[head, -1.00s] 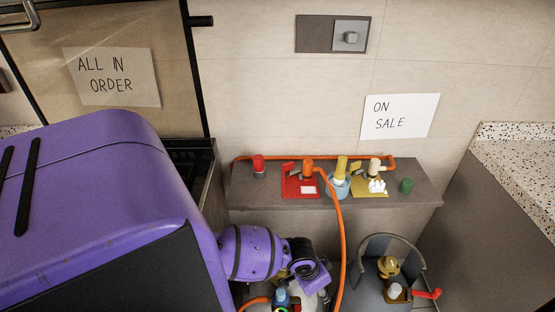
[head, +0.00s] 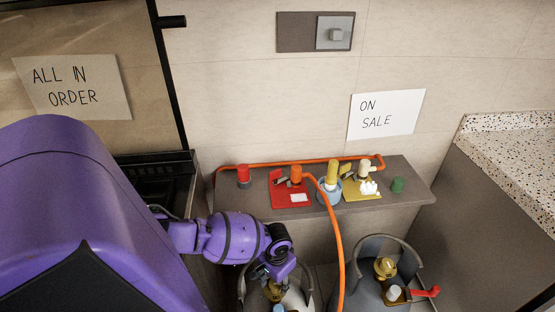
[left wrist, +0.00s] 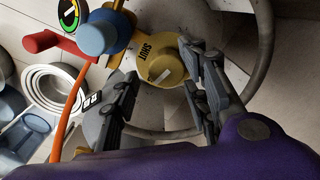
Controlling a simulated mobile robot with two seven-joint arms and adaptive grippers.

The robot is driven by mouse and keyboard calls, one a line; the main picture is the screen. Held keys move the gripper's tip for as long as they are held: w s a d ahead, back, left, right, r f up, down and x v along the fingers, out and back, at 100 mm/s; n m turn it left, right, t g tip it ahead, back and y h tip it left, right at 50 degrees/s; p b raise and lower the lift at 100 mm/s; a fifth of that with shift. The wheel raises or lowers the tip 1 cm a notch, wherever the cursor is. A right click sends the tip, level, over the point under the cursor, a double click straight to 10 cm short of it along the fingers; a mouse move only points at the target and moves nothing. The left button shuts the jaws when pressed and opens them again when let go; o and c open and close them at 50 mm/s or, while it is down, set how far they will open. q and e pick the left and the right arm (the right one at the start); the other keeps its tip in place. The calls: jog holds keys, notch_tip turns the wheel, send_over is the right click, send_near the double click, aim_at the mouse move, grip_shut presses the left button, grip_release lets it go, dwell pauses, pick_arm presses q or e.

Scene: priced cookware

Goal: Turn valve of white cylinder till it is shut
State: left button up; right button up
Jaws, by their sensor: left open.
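The white cylinder (head: 296,298) stands low in the middle of the head view, mostly cut off by the frame. Its brass-yellow valve knob (head: 273,291) shows just under my left gripper (head: 272,272). In the left wrist view the valve knob (left wrist: 163,68) bears a white mark, with the word SHUT beside it. My left gripper (left wrist: 163,92) is open, with one finger on each side near the knob. The right-hand finger overlaps the knob's edge; I cannot tell whether it touches. My right gripper is not in view.
A blue knob (left wrist: 97,38), gauge (left wrist: 70,20) and red lever (left wrist: 45,42) sit beside the valve. An orange hose (head: 338,240) hangs from the shelf (head: 325,217). A grey cylinder (head: 408,262) stands to the right, with a speckled counter (head: 510,130) beyond.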

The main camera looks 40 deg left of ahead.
pick_arm(q)
jog(key=shift+f, duration=1.05)
jog(key=c, duration=1)
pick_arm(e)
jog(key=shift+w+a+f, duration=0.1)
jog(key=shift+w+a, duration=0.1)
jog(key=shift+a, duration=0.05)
pick_arm(q)
jog(key=shift+d, duration=0.15)
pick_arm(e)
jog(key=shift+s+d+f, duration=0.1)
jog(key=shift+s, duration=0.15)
